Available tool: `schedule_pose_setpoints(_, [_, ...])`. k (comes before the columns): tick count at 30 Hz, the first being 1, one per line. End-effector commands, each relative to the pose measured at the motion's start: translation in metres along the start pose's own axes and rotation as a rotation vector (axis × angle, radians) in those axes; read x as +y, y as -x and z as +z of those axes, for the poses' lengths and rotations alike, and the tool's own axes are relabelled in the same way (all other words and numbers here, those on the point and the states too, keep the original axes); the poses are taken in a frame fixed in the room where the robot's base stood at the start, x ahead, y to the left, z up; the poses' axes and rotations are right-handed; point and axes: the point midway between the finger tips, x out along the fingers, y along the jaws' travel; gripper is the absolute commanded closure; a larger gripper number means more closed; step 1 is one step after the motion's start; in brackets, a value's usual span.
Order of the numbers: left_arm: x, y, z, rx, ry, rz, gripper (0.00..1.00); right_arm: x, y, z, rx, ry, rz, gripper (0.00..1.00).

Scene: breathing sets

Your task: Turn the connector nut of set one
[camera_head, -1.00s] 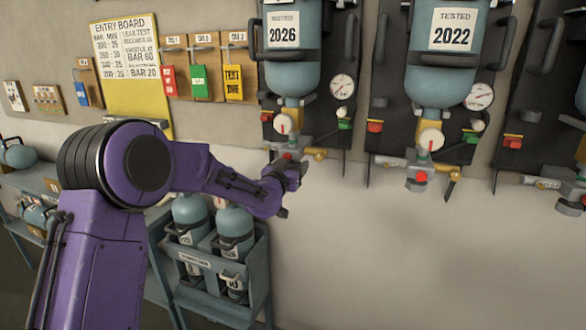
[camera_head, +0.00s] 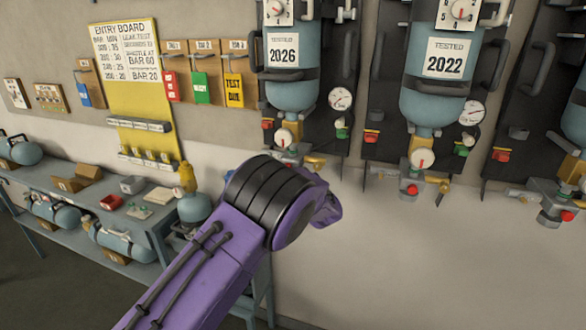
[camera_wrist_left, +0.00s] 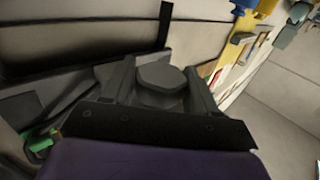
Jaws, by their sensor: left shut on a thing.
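In the left wrist view a dark grey, many-sided connector nut (camera_wrist_left: 160,76) sits between the two fingers of my left gripper (camera_wrist_left: 162,92), which is shut on it. In the head view my purple left arm covers the gripper and the nut. The arm reaches up under the leftmost breathing set, whose cylinder (camera_head: 291,92) carries a 2026 label (camera_head: 284,50). A small white dial (camera_head: 284,137) shows at the bottom of this set. My right gripper is in neither view.
A second set with a 2022 cylinder (camera_head: 432,105) hangs to the right, with another partly visible beyond. A pressure gauge (camera_head: 340,98) is beside the first cylinder. A grey bench (camera_head: 150,222) with cylinders stands at left. The wall below the sets (camera_head: 420,260) is bare.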

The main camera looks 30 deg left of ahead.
Motion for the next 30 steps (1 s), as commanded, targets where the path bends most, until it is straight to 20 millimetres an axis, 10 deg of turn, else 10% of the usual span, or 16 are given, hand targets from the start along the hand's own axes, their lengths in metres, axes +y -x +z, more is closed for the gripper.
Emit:
schedule_pose_setpoints(20, [0.0003,-0.0005,-0.0020,0.004,0.005,-0.057,0.72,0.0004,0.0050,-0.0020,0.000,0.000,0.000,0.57])
schedule_pose_setpoints(21, [0.0003,-0.0005,-0.0020,0.004,0.005,-0.057,0.29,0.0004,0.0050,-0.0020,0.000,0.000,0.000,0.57])
schedule_pose_setpoints(22, [0.0003,-0.0005,-0.0020,0.004,0.005,-0.057,0.21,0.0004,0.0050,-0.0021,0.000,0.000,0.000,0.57])
schedule_pose_setpoints(30, [0.0002,0.0000,-0.0009,0.002,0.003,-0.057,0.21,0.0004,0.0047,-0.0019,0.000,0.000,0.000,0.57])
